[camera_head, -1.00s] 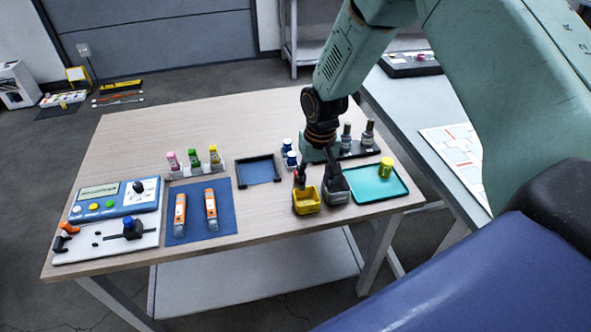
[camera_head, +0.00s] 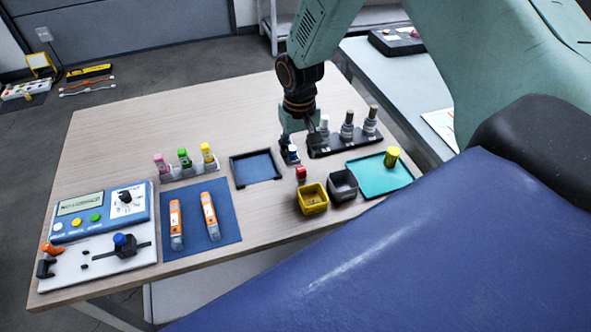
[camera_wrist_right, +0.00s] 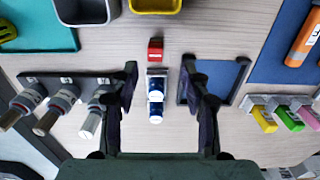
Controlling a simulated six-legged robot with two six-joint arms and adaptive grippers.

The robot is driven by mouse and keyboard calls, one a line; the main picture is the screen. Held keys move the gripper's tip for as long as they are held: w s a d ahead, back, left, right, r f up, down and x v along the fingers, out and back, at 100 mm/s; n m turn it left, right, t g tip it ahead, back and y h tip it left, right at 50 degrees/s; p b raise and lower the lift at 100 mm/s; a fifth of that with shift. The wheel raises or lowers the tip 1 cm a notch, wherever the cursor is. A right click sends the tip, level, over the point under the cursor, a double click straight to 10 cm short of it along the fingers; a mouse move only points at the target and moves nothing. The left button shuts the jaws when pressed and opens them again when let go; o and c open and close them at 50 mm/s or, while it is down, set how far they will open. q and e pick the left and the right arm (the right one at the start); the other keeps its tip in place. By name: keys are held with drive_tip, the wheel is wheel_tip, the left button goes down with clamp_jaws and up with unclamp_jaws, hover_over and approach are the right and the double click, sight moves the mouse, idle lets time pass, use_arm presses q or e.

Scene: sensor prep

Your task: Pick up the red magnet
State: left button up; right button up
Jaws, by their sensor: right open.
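Nothing is held. My left gripper is not in view.
A grey bin (camera_head: 342,185) and a teal tray (camera_head: 378,178) stand right of the yellow bin. A black rack (camera_head: 345,140) of bottles is close to the right gripper. A black-framed blue tray (camera_head: 256,168) lies left of the magnet.

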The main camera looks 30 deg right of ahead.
sight(301, 169)
drive_tip(key=f, duration=0.2)
drive_tip(key=s+d+f, duration=0.1)
drive_tip(key=f, duration=0.3)
drive_tip(key=w+f+b, duration=0.1)
drive_tip(key=shift+a+f, duration=0.15)
drive_tip(key=shift+a, duration=0.1)
drive_tip(key=shift+s+d+f, duration=0.1)
drive_tip(key=shift+s+d, duration=0.1)
drive_tip(key=shift+s, duration=0.1)
drive_tip(key=shift+w+a, duration=0.2)
drive_tip(key=shift+w, duration=0.05)
drive_tip(key=c, duration=0.4)
drive_tip(key=shift+s+d, duration=0.15)
drive_tip(key=shift+d, duration=0.05)
clamp_jaws()
drive_tip(key=shift+a, duration=0.15)
